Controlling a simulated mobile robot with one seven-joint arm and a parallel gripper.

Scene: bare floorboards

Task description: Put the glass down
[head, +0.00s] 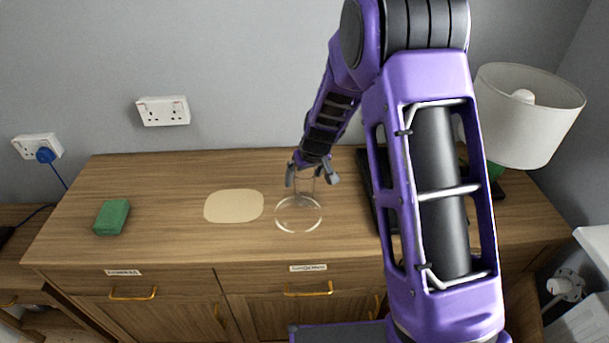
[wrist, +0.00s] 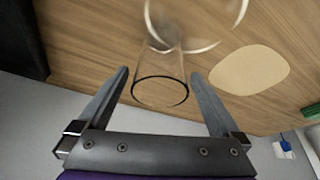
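A clear glass (head: 304,186) is between the fingers of my gripper (head: 312,179), over the wooden dresser top. In the wrist view its dark-edged round end (wrist: 160,91) faces the camera. My gripper (wrist: 159,73) has its two fingers spread on either side of the glass, with gaps showing between fingers and glass. A wider clear round glass shape (head: 298,214) is on the dresser top at the glass's far end from my gripper; it also shows in the wrist view (wrist: 200,47). I cannot tell whether the two are one piece.
The wooden dresser (head: 150,205) has a flat beige mat (head: 234,206) left of the glass and a green block (head: 112,217) farther left. A dark flat object (head: 374,195) lies to the right, partly behind my arm. A white-shaded lamp (head: 527,110) stands at the right.

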